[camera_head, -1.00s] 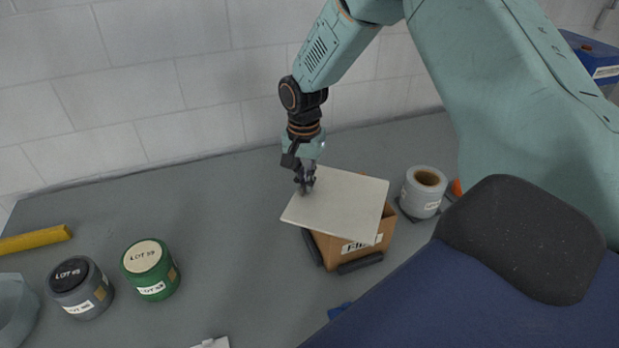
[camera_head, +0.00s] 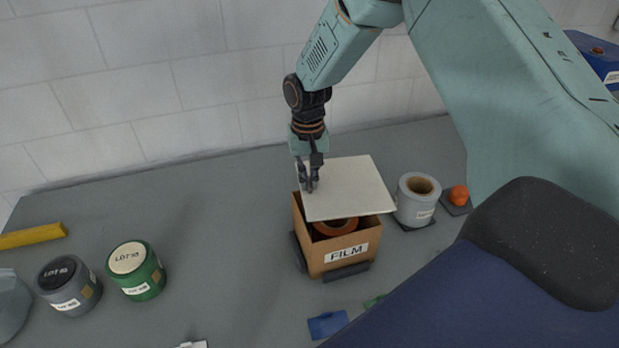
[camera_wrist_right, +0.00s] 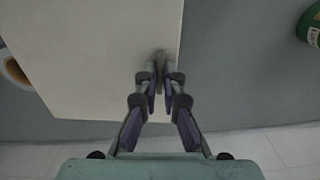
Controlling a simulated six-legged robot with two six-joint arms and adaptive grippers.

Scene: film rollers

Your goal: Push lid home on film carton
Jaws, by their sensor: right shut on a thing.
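The film carton (camera_head: 347,257) is an open brown box labelled FILM, standing in the middle of the table, with an orange-brown roll visible inside. The lid (camera_head: 352,190) is a flat cream square plate above the carton, covering its back and leaving a gap at the front. My right gripper (camera_head: 309,184) is at the lid's left edge, shut on it. The wrist view shows the lid (camera_wrist_right: 95,50) with the fingers (camera_wrist_right: 160,85) closed at its edge. Whether the lid touches the carton's rim is unclear. My left gripper is out of view.
A grey film roll (camera_head: 416,200) stands right of the carton, close to the lid, with an orange object (camera_head: 459,195) beyond. Green (camera_head: 136,270) and grey (camera_head: 70,285) pots and a yellow bar (camera_head: 33,236) are at left. Blue card (camera_head: 328,324) lies in front. Table between pots and carton is clear.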

